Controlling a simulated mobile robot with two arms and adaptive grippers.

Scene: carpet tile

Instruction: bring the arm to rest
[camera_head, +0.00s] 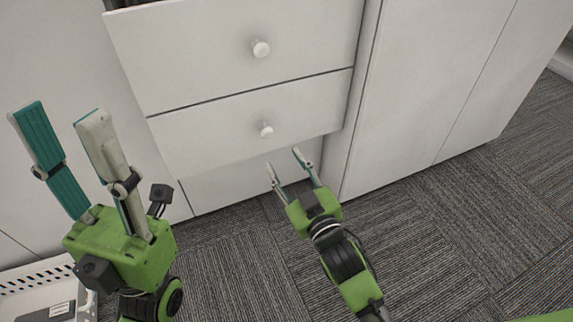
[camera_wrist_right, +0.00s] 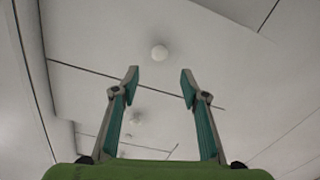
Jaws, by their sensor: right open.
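My right gripper (camera_head: 284,158) is in front of the lower part of a white drawer unit, low over the carpet, with its fingers apart and nothing between them. In the right wrist view the same gripper (camera_wrist_right: 159,72) shows two teal-lined fingers spread apart, with white drawer fronts and round knobs beyond them. My left gripper (camera_head: 58,112) is at the left, pointing up in the picture, its two long fingers apart and empty.
The upper drawer front (camera_head: 200,50) and the lower drawer front (camera_head: 210,125) each have a round white knob. White cabinet doors (camera_head: 430,90) stand to the right. A white perforated basket (camera_head: 30,275) sits at the lower left. Grey carpet (camera_head: 450,240) is clear at the right.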

